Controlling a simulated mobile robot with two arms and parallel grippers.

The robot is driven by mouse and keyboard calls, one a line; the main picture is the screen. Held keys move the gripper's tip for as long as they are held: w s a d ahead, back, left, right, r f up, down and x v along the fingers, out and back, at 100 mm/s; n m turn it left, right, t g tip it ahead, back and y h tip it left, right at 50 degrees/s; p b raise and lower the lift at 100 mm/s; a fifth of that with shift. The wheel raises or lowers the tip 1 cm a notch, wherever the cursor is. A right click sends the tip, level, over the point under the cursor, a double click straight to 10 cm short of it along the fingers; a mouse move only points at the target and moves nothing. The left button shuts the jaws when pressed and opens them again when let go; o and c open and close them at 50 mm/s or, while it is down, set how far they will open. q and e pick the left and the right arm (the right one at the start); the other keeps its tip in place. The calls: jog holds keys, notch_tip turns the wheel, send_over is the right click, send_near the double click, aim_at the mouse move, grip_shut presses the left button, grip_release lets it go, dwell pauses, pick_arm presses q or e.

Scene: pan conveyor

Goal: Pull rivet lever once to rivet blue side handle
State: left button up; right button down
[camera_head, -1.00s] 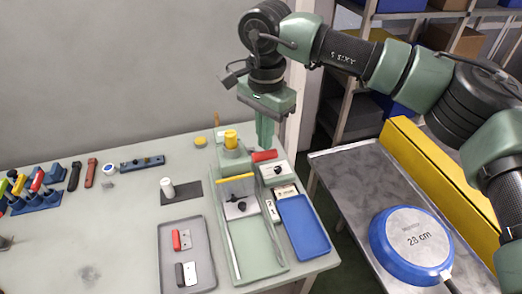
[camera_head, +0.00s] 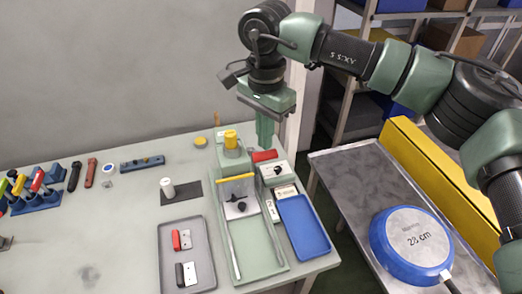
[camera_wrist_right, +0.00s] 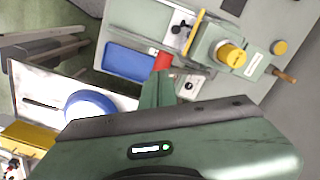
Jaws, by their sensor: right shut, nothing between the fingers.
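My right gripper (camera_head: 265,137) hangs shut and empty, pointing down over the far right part of the table fixture. A red piece (camera_head: 264,155) lies just below its fingertips, perhaps a lever grip; it also shows in the right wrist view (camera_wrist_right: 163,62) beside my fingers. I cannot tell whether they touch. The green riveting fixture (camera_head: 235,160) carries a yellow cylinder (camera_head: 231,140) and a yellow bar (camera_head: 236,177). A wooden-handled rod (camera_wrist_right: 283,75) sticks out of the fixture's far end. No blue side handle can be made out with certainty. My left gripper is not in view.
A blue tray (camera_head: 303,226) lies right of the fixture. A grey tray (camera_head: 203,262) holds a red and a black handle. A blue pan (camera_head: 378,240) lies face down on the metal conveyor (camera_head: 350,165) beside a yellow rail (camera_head: 440,185). Tools stand at the left.

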aim_at(266, 158)
jog(key=shift+s+f+b, duration=0.15)
jog(key=shift+f+b, duration=0.7)
jog(key=shift+f, duration=0.15)
jog(key=shift+s+d+f+b, duration=0.15)
jog(key=shift+s+f+b, duration=0.15)
jog(key=shift+f+b, duration=0.35)
jog(key=shift+s+f+b, duration=0.15)
jog(key=shift+f+b, duration=0.95)
jog(key=shift+f, duration=0.3)
jog(key=shift+s+d+f+b, duration=0.15)
jog(key=shift+s+f+b, duration=0.2)
jog(key=shift+f+b, duration=0.5)
jog(key=shift+s+d+f+b, duration=0.1)
jog(key=shift+s+f+b, duration=0.2)
jog(key=shift+f+b, duration=0.45)
jog(key=shift+s+d+f+b, duration=0.15)
jog(key=shift+s+f+b, duration=0.2)
jog(key=shift+f+b, duration=0.5)
jog(key=shift+f, duration=0.15)
